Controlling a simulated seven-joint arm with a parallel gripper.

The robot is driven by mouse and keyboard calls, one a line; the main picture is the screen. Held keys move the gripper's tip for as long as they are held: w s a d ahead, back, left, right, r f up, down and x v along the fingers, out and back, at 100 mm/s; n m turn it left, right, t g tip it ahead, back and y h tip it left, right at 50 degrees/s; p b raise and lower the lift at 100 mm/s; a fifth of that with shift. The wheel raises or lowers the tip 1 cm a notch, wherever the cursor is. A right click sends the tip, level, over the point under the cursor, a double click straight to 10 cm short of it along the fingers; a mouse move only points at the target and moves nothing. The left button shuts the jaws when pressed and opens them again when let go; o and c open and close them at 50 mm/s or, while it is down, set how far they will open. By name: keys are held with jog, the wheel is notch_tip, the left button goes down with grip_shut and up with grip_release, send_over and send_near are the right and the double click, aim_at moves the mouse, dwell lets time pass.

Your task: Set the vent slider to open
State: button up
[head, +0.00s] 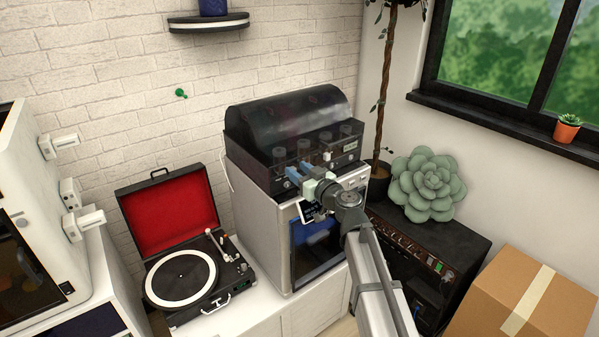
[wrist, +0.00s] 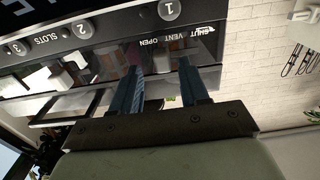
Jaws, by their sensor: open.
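The dark dryer-like box with a domed lid (head: 290,113) stands on a pale cabinet in the head view. Its front panel shows upside down in the wrist view, with a vent label (wrist: 165,40) reading SHUT, VENT, OPEN and an arrow. My gripper (head: 299,176) is at the box's front left in the head view. In the wrist view my gripper (wrist: 159,68) has its two blue fingers apart at the panel, with nothing seen held between them.
Numbered round knobs (wrist: 83,29) line the panel close to the fingers. A record player (head: 182,278) with its red-lined lid up stands left of the cabinet (head: 262,232). A black amplifier (head: 455,235) bearing a green succulent (head: 428,184) and a cardboard box (head: 495,290) are on the right.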

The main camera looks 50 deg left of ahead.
jog(key=d, duration=1.3)
jog(key=shift+d, duration=0.4)
